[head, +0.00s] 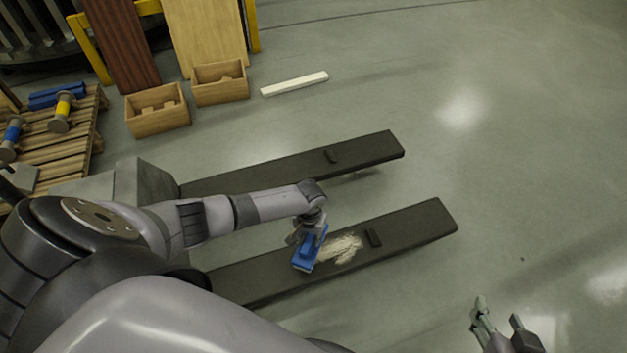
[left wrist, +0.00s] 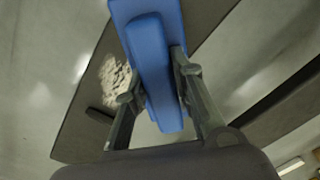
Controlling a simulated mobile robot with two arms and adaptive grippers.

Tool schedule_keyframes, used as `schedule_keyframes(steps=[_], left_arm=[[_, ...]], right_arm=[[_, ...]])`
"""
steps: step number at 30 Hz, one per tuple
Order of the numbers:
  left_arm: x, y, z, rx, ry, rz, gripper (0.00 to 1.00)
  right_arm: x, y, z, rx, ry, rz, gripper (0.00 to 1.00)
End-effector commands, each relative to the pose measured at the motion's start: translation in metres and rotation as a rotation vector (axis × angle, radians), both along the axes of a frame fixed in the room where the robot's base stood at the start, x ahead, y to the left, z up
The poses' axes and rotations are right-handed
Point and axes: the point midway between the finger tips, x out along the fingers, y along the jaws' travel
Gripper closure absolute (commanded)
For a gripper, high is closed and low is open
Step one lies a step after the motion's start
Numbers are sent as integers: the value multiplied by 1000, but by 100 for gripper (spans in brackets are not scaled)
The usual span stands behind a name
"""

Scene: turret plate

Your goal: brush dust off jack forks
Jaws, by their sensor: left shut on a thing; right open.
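Two dark jack forks lie low over the floor in the head view, the far fork (head: 290,164) and the near fork (head: 415,220). A pale patch of dust (head: 341,249) lies on the near fork beside a small black block; the dust also shows in the left wrist view (left wrist: 113,83). My left gripper (head: 308,236) is shut on a blue brush (head: 309,250), seen between its fingers in the left wrist view (left wrist: 152,60). The brush is at the near fork, just left of the dust. Its bristles are hidden. My right gripper (head: 500,325) is open and empty over the floor.
Two wooden boxes (head: 158,110) (head: 220,83) and a white bar (head: 294,84) lie on the floor beyond the forks. A pallet (head: 70,135) with spools stands at the left. The floor at the right is clear.

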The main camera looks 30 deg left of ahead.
Motion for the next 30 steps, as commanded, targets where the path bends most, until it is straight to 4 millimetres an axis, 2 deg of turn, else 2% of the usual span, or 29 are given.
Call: schedule_keyframes(steps=[18, 30], left_arm=[[-1, 2, 11, -1, -1, 0, 100], [-2, 5, 26, 0, 0, 1, 100]], right_arm=[[-48, -17, -29, -58, 269, -20, 53], [-82, -28, -31, -92, 431, -34, 53]])
